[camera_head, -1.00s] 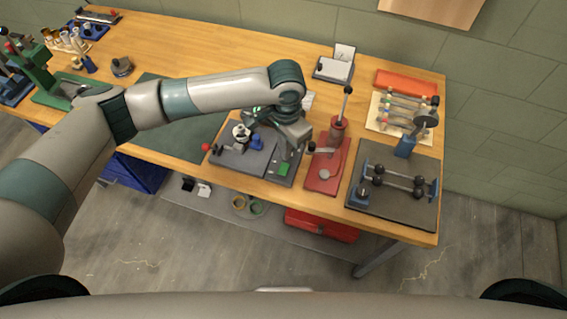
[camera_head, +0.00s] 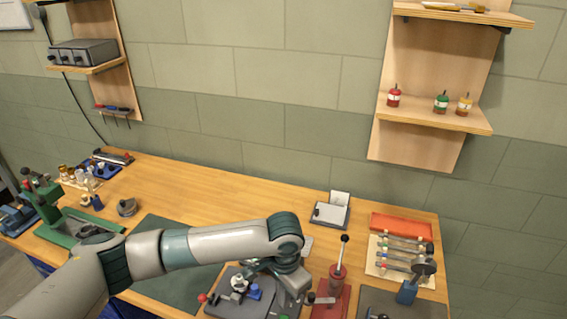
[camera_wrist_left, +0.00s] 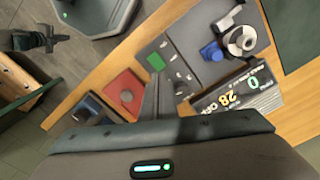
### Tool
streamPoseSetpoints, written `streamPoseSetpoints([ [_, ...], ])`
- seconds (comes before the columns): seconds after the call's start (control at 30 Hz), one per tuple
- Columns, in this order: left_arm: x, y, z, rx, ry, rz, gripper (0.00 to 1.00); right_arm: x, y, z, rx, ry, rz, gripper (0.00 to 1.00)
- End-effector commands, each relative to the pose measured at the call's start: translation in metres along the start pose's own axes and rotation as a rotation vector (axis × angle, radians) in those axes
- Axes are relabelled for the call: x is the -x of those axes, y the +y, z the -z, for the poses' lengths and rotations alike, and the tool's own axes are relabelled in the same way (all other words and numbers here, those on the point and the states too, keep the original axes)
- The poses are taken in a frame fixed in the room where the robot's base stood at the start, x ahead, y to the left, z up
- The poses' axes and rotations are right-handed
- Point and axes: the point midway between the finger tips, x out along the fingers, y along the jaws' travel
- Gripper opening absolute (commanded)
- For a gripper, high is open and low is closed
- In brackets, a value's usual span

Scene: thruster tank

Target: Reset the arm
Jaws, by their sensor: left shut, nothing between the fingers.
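My left arm reaches in from the lower left over the bench. My left gripper (camera_head: 293,287) points down over the grey fixture plate (camera_head: 228,303) and its fingers are partly hidden. A dark gripper-like part with a small green light, seemingly my right gripper (camera_wrist_left: 36,40), shows at the upper left of the wrist view. Its jaws are too small to judge.
A black display (camera_wrist_left: 238,95) with lit digits lies close to the left fingers. A red lever press (camera_head: 333,285) stands right of the gripper. A tool rack (camera_head: 400,257), an orange tray (camera_head: 401,226) and a green press (camera_head: 75,222) also stand on the bench. Shelves (camera_head: 435,112) hang behind.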

Motion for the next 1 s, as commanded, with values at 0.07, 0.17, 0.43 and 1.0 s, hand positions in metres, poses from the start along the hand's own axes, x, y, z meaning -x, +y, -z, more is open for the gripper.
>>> streamPoseSetpoints([
  [0.07,-0.001,0.002,0.000,-0.002,0.003,-0.004,0.00,0.000,0.000,0.000,0.000,0.000,0.000,0.00],
  [0.17,-0.004,0.010,0.000,-0.011,0.013,-0.018,0.00,0.000,0.000,0.000,0.000,0.000,0.000,0.00],
  [0.43,-0.015,0.062,0.001,-0.053,0.113,-0.118,0.00,0.000,0.001,0.000,0.000,0.000,-0.001,0.00],
  [1.0,-0.022,0.124,-0.026,0.086,0.437,-0.279,0.00,0.000,0.001,0.000,0.000,0.000,-0.001,0.00],
])
